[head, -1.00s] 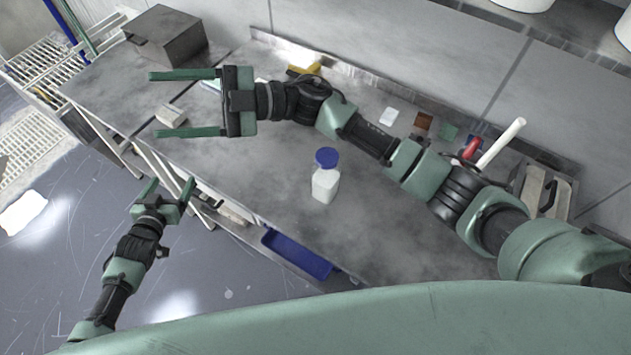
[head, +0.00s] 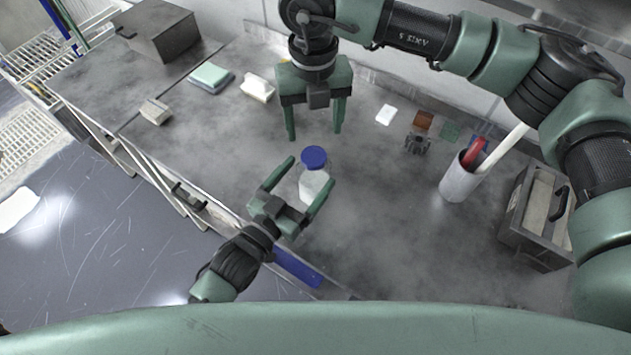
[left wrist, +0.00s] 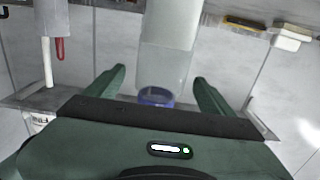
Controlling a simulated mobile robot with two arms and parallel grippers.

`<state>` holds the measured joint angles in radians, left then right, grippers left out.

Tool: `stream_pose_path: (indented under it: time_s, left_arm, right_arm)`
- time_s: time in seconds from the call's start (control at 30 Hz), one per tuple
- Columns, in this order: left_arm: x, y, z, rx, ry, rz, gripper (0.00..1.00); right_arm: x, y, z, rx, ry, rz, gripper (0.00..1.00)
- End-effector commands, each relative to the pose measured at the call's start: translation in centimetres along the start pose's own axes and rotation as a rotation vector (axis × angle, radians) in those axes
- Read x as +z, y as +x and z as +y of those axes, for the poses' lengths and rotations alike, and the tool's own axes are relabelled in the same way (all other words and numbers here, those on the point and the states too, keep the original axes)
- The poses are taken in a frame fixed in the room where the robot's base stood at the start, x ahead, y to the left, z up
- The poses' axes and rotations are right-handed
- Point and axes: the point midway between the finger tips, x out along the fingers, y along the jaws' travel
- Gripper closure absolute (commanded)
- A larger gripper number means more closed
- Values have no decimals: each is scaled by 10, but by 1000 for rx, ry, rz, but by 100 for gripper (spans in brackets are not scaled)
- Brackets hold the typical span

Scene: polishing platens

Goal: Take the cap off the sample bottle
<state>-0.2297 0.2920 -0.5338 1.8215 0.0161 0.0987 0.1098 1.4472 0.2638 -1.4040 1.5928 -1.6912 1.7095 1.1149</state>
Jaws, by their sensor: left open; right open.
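The sample bottle (head: 313,187) is whitish and translucent and stands upright on the grey bench. Its blue cap (head: 314,157) is on. My left gripper (head: 307,177) is open, with its fingers on either side of the bottle and not closed on it. In the left wrist view the bottle body (left wrist: 167,45) and the blue cap (left wrist: 156,96) appear between the fingers, cap toward the bottom of the picture. My right gripper (head: 314,135) is open and empty, fingers pointing down, just behind the cap in the head view.
A white cup (head: 459,184) with a red-handled tool and a white rod stands right of the bottle, beside a grey box (head: 536,222). Small coloured squares (head: 424,120) lie near the wall. A dark box (head: 156,32) is at the far left. The bench around the bottle is clear.

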Motion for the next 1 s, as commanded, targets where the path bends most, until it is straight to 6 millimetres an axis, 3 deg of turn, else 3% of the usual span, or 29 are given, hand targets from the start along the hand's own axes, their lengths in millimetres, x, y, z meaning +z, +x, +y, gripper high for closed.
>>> stream_pose_path:
  time_s: [0.23,0.57,0.6,0.67,0.9,1.0]
  left_arm:
    - [0,29,0,1,0,0,16]
    - [0,34,0,0,0,-1,16]
    - [0,34,0,0,0,-1,19]
    - [0,34,0,0,0,-1,36]
    - [0,33,0,0,0,-1,100]
    - [0,33,0,0,0,-1,100]
  right_arm:
    - [0,0,1,3,0,1,35]
    - [0,0,1,4,-1,2,35]
    - [0,0,1,4,-1,2,35]
    - [0,0,1,4,-1,2,35]
    - [0,0,1,4,-1,2,35]
    - [0,0,1,4,1,2,35]
